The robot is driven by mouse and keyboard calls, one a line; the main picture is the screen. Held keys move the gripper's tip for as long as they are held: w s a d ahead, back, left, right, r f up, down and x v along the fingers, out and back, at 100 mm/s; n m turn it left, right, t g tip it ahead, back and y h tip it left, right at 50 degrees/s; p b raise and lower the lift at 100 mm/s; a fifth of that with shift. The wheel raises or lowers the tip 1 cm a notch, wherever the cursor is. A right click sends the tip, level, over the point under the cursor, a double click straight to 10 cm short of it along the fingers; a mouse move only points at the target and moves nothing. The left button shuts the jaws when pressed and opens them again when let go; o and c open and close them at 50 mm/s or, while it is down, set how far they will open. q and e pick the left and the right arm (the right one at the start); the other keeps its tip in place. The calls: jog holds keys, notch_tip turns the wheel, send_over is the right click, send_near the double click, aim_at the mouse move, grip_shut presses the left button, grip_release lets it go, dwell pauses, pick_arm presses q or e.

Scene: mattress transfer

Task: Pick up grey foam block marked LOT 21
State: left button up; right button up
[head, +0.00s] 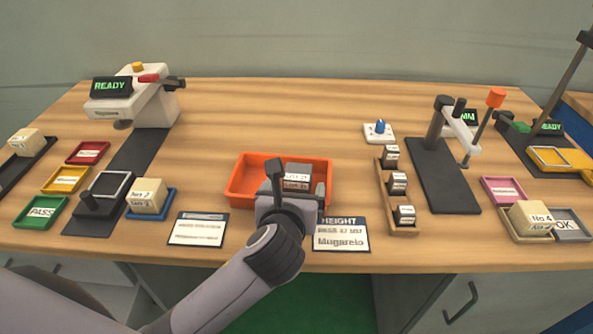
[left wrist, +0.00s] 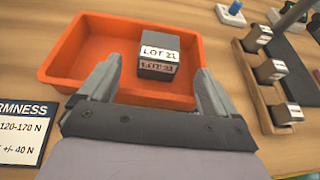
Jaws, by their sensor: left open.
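A dark grey foam block (head: 298,170) with a white LOT 21 label sits inside the orange tray (head: 245,187), towards its right side. It also shows in the left wrist view (left wrist: 159,67), with a second label on its front face. My left gripper (head: 297,186) is open and empty over the front right part of the tray. In the left wrist view its two fingers (left wrist: 157,72) stand apart, one to each side of the block, with gaps. The gripper hides the block's lower part in the head view. My right gripper is not in view.
Printed cards (head: 198,229) and (head: 341,234) lie in front of the tray. A wooden rack (head: 403,229) with several small dark blocks stands to its right. A black-based lever press (head: 445,180) is beyond. A white READY machine (head: 150,100) stands back left.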

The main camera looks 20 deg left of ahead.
aim_at(297, 177)
pick_arm(q)
jog(key=shift+r+b+x, duration=0.2)
jog(key=shift+b+x, duration=0.35)
jog(key=shift+x, duration=2.85)
jog(key=shift+c, duration=0.3)
jog(key=c, duration=1)
